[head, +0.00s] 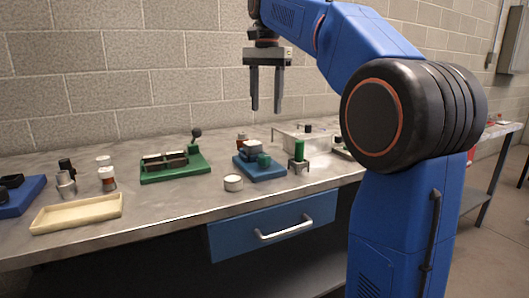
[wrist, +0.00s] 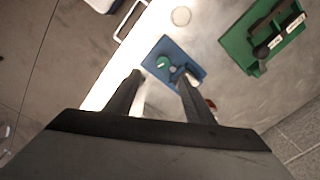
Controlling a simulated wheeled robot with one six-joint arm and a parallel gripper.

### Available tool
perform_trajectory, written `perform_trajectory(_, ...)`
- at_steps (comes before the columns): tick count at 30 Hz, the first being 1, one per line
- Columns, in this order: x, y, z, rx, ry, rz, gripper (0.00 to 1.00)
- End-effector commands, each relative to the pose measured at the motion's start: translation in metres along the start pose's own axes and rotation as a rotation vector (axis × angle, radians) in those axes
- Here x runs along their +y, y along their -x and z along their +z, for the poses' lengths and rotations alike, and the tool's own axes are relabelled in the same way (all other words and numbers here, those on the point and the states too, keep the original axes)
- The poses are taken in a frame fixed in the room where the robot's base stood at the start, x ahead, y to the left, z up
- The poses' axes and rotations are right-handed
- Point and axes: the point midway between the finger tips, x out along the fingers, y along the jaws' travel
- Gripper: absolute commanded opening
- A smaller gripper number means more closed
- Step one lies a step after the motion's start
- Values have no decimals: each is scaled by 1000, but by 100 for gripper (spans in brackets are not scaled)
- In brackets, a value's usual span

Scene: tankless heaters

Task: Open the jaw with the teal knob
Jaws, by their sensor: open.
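A small blue fixture (head: 272,174) stands on the bench with a teal knob (head: 263,160) on its right front part. A dark and pale jaw block (head: 251,154) sits behind the knob. In the wrist view the blue base (wrist: 160,45) shows between and beyond my fingers, with the round teal knob (wrist: 162,62) on it. The jaw is partly hidden by a finger there, and its opening cannot be made out. My gripper (head: 266,110) is open and empty, pointing down, well above the fixture. It also shows in the wrist view (wrist: 160,76).
A green fixture (head: 190,173) with a black-knobbed lever stands left. A white round piece (head: 233,183) lies in front. A green cylinder (head: 299,151) on a stand is close right, before a metal box (head: 322,140). A cream tray (head: 75,214) lies far left. The wall is behind.

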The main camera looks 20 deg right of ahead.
Motion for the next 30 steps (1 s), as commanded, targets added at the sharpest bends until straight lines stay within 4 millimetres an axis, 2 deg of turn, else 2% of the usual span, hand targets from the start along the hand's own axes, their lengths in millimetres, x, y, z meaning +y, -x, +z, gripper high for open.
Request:
perform_trajectory(3, -11, 9, -12, -11, -53, 15, 49)
perform_trajectory(7, -16, 13, -17, -18, -84, 25, 49)
perform_trajectory(13, -16, 4, -17, -21, -91, 29, 49)
perform_trajectory(17, -15, -14, -16, -22, -90, 30, 49)
perform_trajectory(30, -13, -92, -15, -21, -89, 29, 49)
